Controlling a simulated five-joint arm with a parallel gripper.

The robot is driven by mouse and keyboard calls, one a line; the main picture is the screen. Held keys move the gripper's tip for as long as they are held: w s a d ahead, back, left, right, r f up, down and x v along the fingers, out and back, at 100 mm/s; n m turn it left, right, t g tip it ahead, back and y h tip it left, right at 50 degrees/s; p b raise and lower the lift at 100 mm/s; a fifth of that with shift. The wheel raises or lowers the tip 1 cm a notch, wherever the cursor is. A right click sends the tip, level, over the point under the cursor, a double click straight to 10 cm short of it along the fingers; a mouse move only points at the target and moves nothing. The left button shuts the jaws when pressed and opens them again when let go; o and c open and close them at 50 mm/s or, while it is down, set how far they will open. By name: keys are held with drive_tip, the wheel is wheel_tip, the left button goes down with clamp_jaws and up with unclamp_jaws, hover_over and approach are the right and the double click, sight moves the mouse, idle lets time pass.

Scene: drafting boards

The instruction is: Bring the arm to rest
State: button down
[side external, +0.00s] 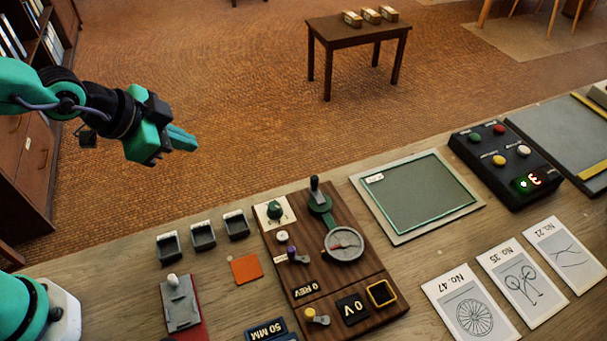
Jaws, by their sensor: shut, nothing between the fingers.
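My gripper (183,139) is at the upper left of the side external view. It is teal and black, and its fingers are shut with nothing between them. It points right and hangs in the air, apart from the table and everything on it. My arm reaches in from the left edge, above the near-left part of the wooden table (225,297).
A wooden control panel (370,270) with levers, knobs and a dial stands mid-table. Small grey bins (203,236) and an orange square (245,268) lie left of it. A green-framed board (418,194), a black button box (505,160) and picture cards (521,277) lie right.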

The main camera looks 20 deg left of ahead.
drive_tip(key=s+a+r+n+g+y, duration=0.1)
drive_tip(key=s+a+r+n+y, duration=0.2)
drive_tip(key=a, duration=1.3)
drive_tip(key=s+r+n, duration=0.3)
drive_tip(key=s+n, duration=0.3)
drive_tip(key=s, duration=0.3)
drive_tip(key=shift+s+n, duration=0.15)
drive_tip(key=shift+n, duration=0.15)
